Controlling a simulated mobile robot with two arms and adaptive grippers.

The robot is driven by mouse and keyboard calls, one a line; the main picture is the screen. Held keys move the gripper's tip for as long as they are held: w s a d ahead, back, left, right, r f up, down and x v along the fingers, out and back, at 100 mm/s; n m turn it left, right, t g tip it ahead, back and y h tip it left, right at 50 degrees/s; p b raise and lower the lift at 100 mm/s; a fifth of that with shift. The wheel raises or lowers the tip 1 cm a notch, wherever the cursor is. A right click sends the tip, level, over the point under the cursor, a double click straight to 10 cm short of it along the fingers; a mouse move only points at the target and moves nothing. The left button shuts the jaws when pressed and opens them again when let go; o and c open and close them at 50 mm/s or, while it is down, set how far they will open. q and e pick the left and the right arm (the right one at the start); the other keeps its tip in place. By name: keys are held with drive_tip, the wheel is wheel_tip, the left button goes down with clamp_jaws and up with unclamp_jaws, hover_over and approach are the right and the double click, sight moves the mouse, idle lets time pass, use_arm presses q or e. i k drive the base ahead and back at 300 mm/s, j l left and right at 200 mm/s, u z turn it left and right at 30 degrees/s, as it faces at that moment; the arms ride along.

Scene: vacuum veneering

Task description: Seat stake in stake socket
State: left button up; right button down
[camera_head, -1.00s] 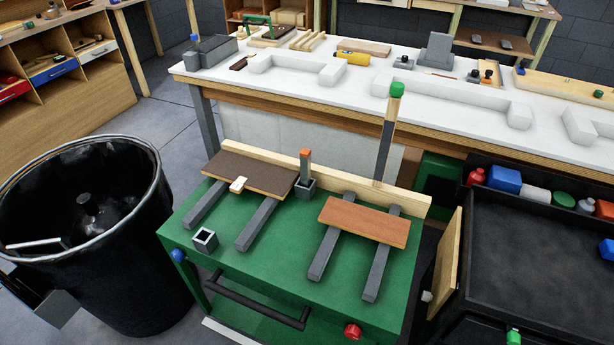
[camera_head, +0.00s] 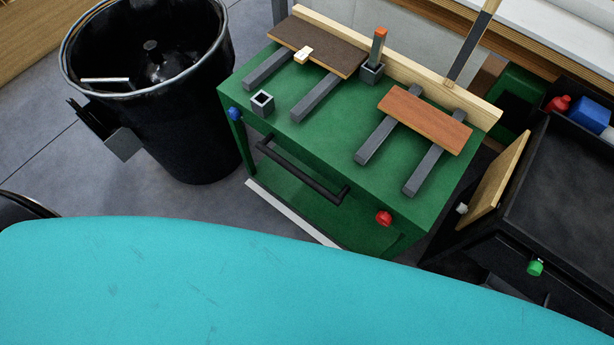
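A short stake (camera_head: 378,46) with an orange tip and a grey lower part stands upright in a small square grey socket (camera_head: 371,73) near the back of the green cabinet top. A second square grey socket (camera_head: 262,103) stands at the front left of that top, with its dark opening empty. Neither of my grippers is in view.
The green cabinet top (camera_head: 318,118) bears grey bars, a dark board (camera_head: 318,47) and a reddish board (camera_head: 425,119). A tall post (camera_head: 470,50) rises behind. A black bin (camera_head: 185,140) stands left, a black cart (camera_head: 570,190) right.

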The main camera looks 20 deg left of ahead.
sight(338, 159)
drive_tip(key=j+z, duration=0.2)
drive_tip(key=z, duration=0.2)
drive_tip(key=j+z, duration=0.2)
drive_tip(key=z, duration=0.2)
drive_tip(key=j+z, duration=0.25)
drive_tip(key=z, duration=0.15)
